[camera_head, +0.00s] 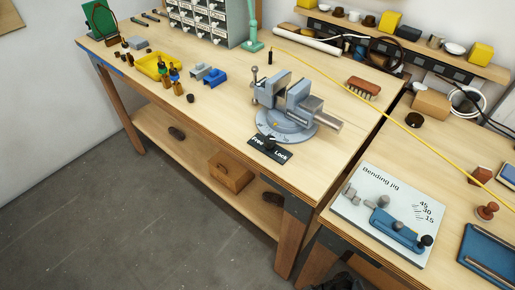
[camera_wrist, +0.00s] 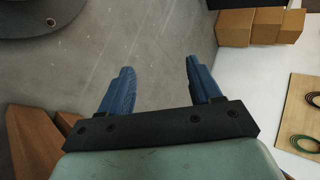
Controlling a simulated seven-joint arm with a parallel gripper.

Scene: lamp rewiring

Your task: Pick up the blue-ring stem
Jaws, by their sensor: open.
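Several small upright stems with dark and orange parts stand at the left of the workbench in the head view. One stem (camera_head: 175,77), at the front right corner of the yellow tray (camera_head: 146,66), seems to carry a blue band, but it is very small here. My gripper (camera_wrist: 158,76) shows in the wrist view with its two blue fingers wide apart and nothing between them. Grey floor lies beyond the fingers. No stem shows in the wrist view, and my gripper is not visible in the head view.
A grey vise (camera_head: 287,100) stands mid-bench, right of two small holders, one blue (camera_head: 215,77). A drawer cabinet (camera_head: 208,20) stands behind. A bending jig board (camera_head: 385,215) lies on the right bench. A yellow cable (camera_head: 345,85) crosses the benches.

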